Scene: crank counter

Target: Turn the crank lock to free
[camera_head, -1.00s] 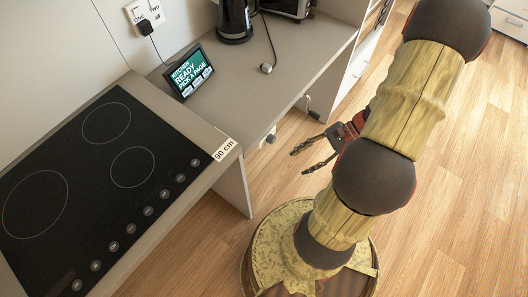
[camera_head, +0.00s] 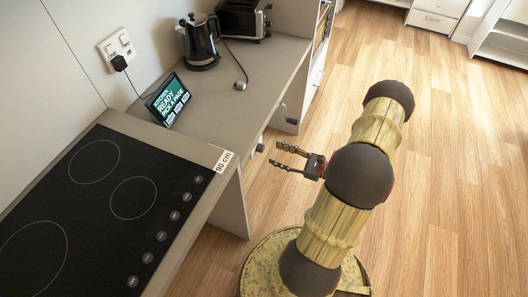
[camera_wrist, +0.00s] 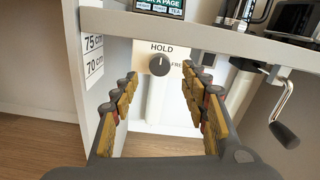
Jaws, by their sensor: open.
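The crank lock is a dark round knob (camera_wrist: 159,66) on a pale panel under the counter, in the wrist view. Its light mark points up at the word HOLD; FREE is printed to its right, partly covered by my right finger. In the head view a small dark knob (camera_head: 260,148) shows at the counter's underside. A metal crank (camera_wrist: 284,112) with a dark handle hangs to the right of the panel. My gripper (camera_head: 275,154) is open and empty, pointing at the panel; in the wrist view its fingers stand either side of the knob, apart from it.
The counter (camera_head: 232,100) overhangs the panel, with a cooktop (camera_head: 110,190) on the higher worktop at left. A screen (camera_head: 168,100), a kettle (camera_head: 200,42) and a toaster (camera_head: 243,18) stand on the counter. The side panel with height labels (camera_wrist: 93,55) is close at left. Floor at right is clear.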

